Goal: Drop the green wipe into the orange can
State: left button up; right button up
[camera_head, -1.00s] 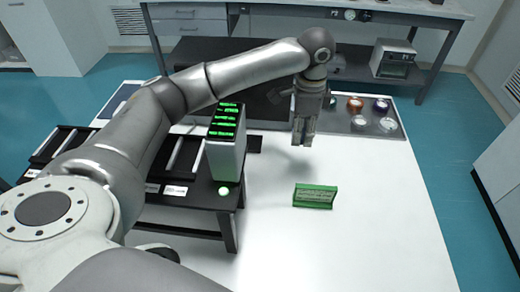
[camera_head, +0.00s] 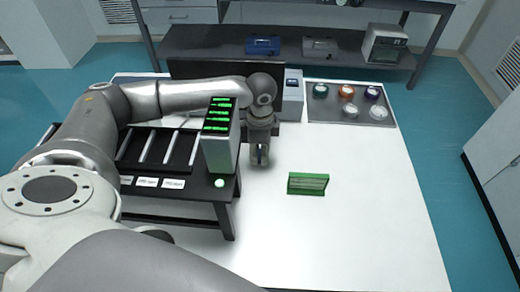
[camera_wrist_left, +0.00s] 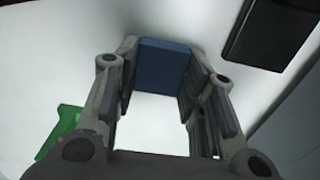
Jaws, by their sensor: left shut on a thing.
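My left gripper (camera_head: 260,160) points down over the white table, just right of the white device with green bars. The orange can (camera_head: 347,91) stands on a grey tray (camera_head: 335,113) at the back right, apart from the gripper. A green holder with pale contents (camera_head: 308,184) sits on the table, right of the gripper. It also shows in the left wrist view (camera_wrist_left: 62,128). I cannot pick out a separate green wipe. My right gripper is not in view.
A dark green can (camera_head: 320,90), a purple-blue can (camera_head: 372,93) and two pale round items (camera_head: 378,112) share the tray. The white device (camera_head: 218,150) and a black rack (camera_head: 170,192) stand close left. The front table area is clear.

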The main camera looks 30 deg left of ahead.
pick_arm(q)
jog(key=shift+f, duration=0.1)
jog(key=o, duration=0.9)
